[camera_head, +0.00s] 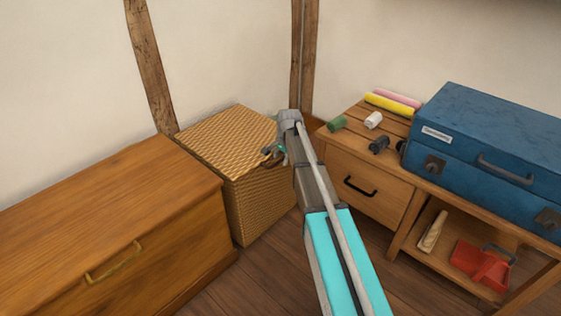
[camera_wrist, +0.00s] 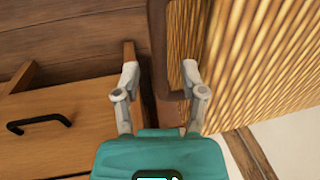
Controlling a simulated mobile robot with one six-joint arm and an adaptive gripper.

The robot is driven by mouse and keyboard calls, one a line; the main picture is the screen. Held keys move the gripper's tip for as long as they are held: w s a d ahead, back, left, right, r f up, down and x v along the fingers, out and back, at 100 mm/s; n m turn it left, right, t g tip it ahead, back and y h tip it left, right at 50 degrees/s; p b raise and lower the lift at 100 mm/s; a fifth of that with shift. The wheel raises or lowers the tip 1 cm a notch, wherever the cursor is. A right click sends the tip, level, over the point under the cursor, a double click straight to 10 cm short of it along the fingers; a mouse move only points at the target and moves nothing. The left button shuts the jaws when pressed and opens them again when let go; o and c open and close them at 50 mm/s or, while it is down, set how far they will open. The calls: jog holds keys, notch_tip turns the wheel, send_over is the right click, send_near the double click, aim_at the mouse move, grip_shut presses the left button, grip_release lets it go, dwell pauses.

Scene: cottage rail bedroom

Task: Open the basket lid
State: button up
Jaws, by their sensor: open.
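The woven straw basket (camera_head: 230,145) stands in the corner with its flat lid lying closed on top. My gripper (camera_head: 272,155) is at the front right edge of the lid, partly hidden by my own arm. In the wrist view my gripper (camera_wrist: 161,78) is open, its two grey fingers apart. A brown strip (camera_wrist: 158,45) runs up between the fingertips beside the basket weave (camera_wrist: 255,65). It looks like an edge or handle part of the basket, but I cannot tell which. I cannot tell if either finger touches it.
A wooden chest (camera_head: 100,220) stands close on the left of the basket. A wooden cabinet (camera_head: 365,195) with a drawer is on the right, bearing a blue suitcase (camera_head: 490,140) and several small items. Walls close off the back. Bare floor (camera_head: 270,275) lies in front.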

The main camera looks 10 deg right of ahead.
jog(key=shift+a+f, duration=0.1)
jog(key=shift+c, duration=0.2)
grip_shut()
